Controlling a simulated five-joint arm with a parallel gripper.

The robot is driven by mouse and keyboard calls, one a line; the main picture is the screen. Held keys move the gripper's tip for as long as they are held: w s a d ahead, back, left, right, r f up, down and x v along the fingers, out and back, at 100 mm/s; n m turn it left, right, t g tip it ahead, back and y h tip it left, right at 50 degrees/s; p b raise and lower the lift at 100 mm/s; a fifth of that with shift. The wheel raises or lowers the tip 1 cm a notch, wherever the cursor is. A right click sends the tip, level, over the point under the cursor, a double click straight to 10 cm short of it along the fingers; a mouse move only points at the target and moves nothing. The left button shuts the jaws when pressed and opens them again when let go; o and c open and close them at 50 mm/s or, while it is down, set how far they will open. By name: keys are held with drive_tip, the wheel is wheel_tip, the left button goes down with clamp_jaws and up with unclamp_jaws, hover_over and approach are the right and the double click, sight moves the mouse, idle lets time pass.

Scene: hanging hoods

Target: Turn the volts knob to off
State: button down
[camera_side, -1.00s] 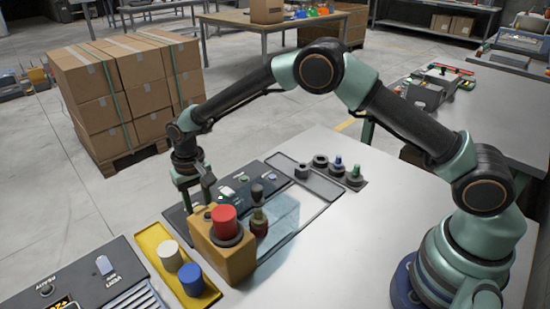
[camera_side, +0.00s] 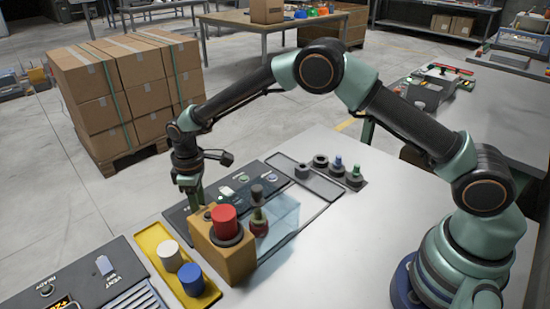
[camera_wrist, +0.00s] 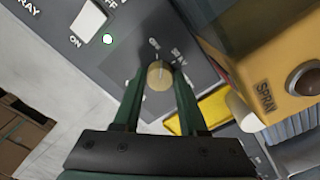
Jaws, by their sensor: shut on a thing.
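The knob (camera_wrist: 159,74) is round and tan, with a thin pale line on its face, set in a dark grey panel (camera_wrist: 205,72). Small white marks stand beyond it; I cannot read them surely, nor tell which the line points at. My gripper (camera_wrist: 159,82) points down with its two green fingers shut on either side of the knob. In the side view my gripper (camera_side: 195,206) reaches down to the panel behind the yellow-brown box, which hides the fingertips and the knob.
The yellow-brown box (camera_side: 236,262) with a red button (camera_side: 224,219) stands close beside my gripper. A clear hood (camera_side: 285,215) is right of it. A white switch (camera_wrist: 88,20) marked ON sits on the panel. A yellow tray (camera_side: 207,293) holds white and blue cylinders.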

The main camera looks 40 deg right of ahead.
drive_tip(key=shift+n, duration=1.6)
drive_tip(key=shift+c, duration=2.2)
unclamp_jaws()
drive_tip(key=shift+r, duration=0.15)
wheel_tip(320, 180, up, 12)
